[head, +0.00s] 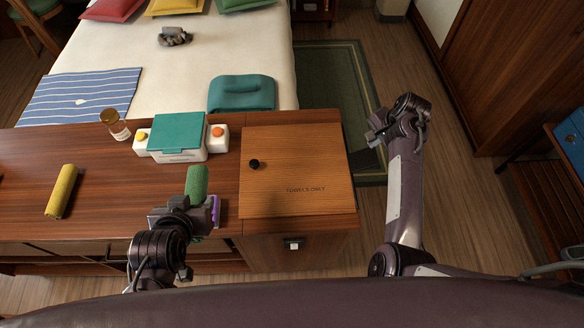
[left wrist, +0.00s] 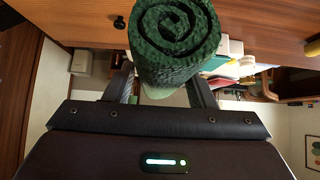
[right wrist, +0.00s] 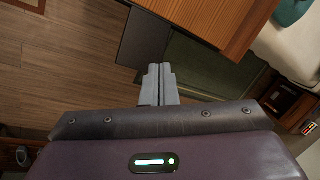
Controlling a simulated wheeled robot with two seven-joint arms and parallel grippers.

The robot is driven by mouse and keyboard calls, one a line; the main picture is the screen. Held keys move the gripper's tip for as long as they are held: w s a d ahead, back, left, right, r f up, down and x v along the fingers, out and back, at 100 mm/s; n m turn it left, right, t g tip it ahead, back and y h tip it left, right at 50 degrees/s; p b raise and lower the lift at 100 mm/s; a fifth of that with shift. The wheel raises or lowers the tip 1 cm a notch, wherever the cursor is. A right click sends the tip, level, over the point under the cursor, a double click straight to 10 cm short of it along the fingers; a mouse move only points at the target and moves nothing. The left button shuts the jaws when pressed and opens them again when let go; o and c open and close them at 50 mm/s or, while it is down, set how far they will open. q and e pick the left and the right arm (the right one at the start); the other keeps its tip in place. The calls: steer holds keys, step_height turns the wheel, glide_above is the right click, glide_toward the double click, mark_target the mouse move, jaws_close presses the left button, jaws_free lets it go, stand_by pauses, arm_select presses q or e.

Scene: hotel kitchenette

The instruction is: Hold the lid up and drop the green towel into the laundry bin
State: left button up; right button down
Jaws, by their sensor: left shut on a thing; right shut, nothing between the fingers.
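The bin's inside is hidden. My right gripper (head: 378,127) is raised right of the bin, above the floor, its fingers (right wrist: 158,84) together and empty.
A yellow roll (head: 61,191) lies on the counter at left. A white box with a teal lid (head: 177,132) and an amber jar (head: 114,124) stand behind the towel. A bed (head: 195,60) lies beyond.

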steer(key=shift+f+b, duration=2.65)
steer(key=shift+b, duration=0.15)
